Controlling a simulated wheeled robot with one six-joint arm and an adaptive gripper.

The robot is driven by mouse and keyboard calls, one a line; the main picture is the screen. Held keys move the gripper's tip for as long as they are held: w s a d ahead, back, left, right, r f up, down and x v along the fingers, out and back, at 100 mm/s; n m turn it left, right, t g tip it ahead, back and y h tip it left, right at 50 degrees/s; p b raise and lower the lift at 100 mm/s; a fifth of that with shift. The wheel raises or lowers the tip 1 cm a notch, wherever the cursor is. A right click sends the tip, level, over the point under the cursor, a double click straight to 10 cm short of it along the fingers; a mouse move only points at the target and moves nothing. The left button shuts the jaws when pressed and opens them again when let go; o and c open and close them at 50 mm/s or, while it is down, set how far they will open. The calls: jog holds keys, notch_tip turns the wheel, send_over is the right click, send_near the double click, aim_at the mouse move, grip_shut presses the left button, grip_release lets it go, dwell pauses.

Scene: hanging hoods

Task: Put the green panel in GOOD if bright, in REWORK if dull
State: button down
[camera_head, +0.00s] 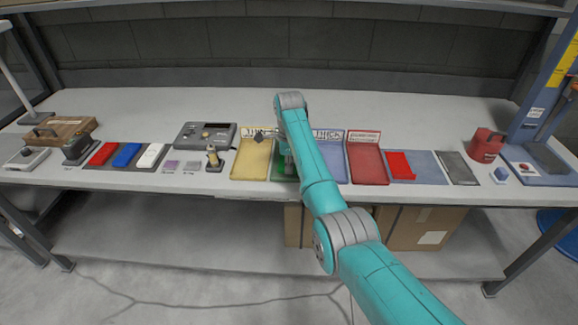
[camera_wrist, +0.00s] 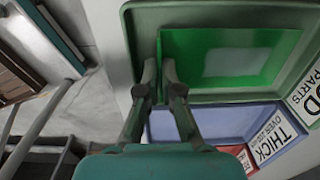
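The green panel (camera_wrist: 285,48) lies within the outline of a dull green tray (camera_wrist: 142,20) in the wrist view. It is vivid green with a pale grey patch in its middle. The tray's sign (camera_wrist: 308,92) reads GOOD PARTS in part. My gripper (camera_wrist: 159,66) has its fingers nearly together at the panel's left edge, with a thin green upright edge between them. I cannot tell whether the panel touches the tray floor. In the head view my arm hides most of the green tray (camera_head: 277,172). I see no readable REWORK label.
A yellow tray (camera_head: 250,160) stands left of the green one; a blue THICK tray (camera_wrist: 195,122) and a red tray (camera_head: 368,164) stand right. A bent red panel (camera_head: 400,164) lies on a blue mat. Red, blue and white blocks and a grey instrument (camera_head: 206,135) occupy the left. The back bench is clear.

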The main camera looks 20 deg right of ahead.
jog(key=shift+f, duration=0.35)
jog(key=c, duration=1.2)
grip_release()
jog(key=shift+c, duration=0.2)
